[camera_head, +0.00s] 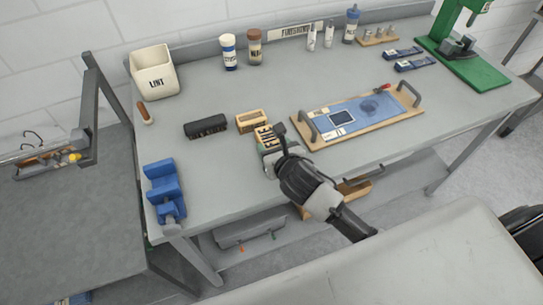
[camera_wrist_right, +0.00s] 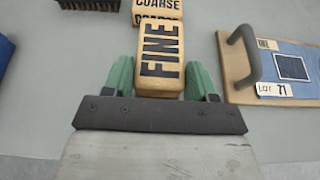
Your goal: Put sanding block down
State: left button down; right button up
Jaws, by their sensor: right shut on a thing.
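The sanding block marked FINE (camera_wrist_right: 160,50) is a tan block between the green fingertips of my right gripper (camera_wrist_right: 160,78). In the head view the right gripper (camera_head: 272,146) is over the front part of the grey workbench (camera_head: 230,175), shut on this block (camera_head: 265,136). Whether the block touches the bench top I cannot tell. A second block marked COARSE (camera_head: 252,121) lies just beyond it, and shows at the top edge of the wrist view (camera_wrist_right: 157,8). My left gripper is not in view.
A dark brush (camera_head: 205,126) lies left of the blocks. A wooden board with handles and a blue sheet (camera_head: 360,118) lies close on the right. A blue vise (camera_head: 164,188) is at the bench's left front corner. Bare bench lies between vise and blocks.

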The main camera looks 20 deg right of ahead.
jog(key=shift+a+f, duration=0.2)
jog(key=shift+a, duration=0.05)
jog(key=shift+f, duration=2)
jog(key=shift+f, duration=0.1)
jog(key=o, duration=1)
jog(key=shift+s, duration=0.1)
jog(key=v, duration=1.2)
jog(key=shift+b, duration=0.4)
